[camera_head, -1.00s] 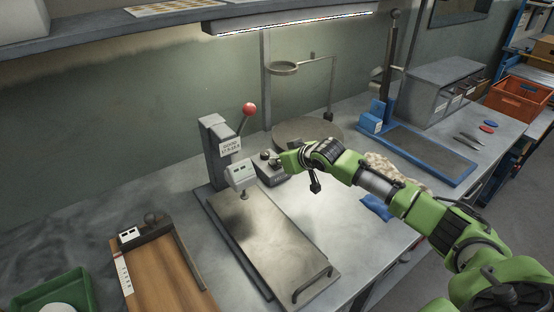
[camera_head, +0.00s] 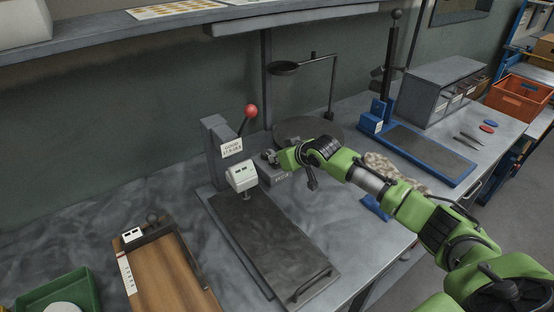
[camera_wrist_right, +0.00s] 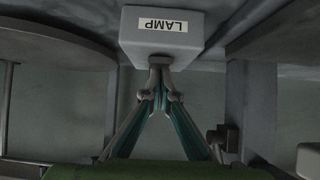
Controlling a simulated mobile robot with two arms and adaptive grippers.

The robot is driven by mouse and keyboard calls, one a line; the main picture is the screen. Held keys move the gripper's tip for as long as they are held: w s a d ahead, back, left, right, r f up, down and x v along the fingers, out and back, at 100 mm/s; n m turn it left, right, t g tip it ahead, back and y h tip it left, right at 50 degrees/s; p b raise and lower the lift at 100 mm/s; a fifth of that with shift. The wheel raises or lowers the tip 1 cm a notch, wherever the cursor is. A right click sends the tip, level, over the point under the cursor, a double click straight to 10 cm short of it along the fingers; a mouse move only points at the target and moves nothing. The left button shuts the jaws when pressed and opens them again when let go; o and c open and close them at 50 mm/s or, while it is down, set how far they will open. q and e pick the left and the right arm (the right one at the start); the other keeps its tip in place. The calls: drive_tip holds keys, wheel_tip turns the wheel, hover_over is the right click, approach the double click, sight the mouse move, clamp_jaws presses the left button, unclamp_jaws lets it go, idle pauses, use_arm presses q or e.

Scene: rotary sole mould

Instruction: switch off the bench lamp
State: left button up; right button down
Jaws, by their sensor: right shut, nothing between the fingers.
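The bench lamp (camera_head: 300,20) is a long grey bar under the shelf, and it is dark. Its switch box (camera_head: 283,176) is a small grey box on the bench beside the press; in the right wrist view the box (camera_wrist_right: 160,48) carries a label reading LAMP. My right gripper (camera_head: 272,157) is at the top of this box. In the right wrist view the fingers of the gripper (camera_wrist_right: 160,72) are shut together at the edge of the box, with nothing held. The switch lever itself is hidden or too small to make out. My left gripper is not in view.
A press with a red-knobbed lever (camera_head: 251,111) and a flat plate (camera_head: 270,235) stands left of the box. A round plate (camera_head: 318,130) lies behind my arm. A blue-based stand (camera_head: 430,150) and drawer cabinet (camera_head: 440,88) are at right. A wooden board (camera_head: 165,275) lies at left.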

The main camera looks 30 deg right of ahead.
sight(275, 164)
drive_tip(key=shift+w+a, duration=0.1)
drive_tip(key=shift+w, duration=0.15)
drive_tip(key=shift+r, duration=0.1)
drive_tip(key=shift+r, duration=0.1)
drive_tip(key=shift+r+p, duration=0.55)
drive_tip(key=shift+p, duration=0.1)
drive_tip(key=r+p, duration=0.3)
drive_tip(key=shift+w+r+p, duration=0.25)
drive_tip(key=shift+p, duration=0.15)
drive_tip(key=shift+s+r+b, duration=0.15)
drive_tip(key=shift+s+b, duration=0.25)
drive_tip(key=shift+b, duration=0.25)
drive_tip(key=s+r+b, duration=0.1)
drive_tip(key=s+r, duration=0.4)
drive_tip(key=r, duration=0.2)
drive_tip(key=shift+d, duration=0.4)
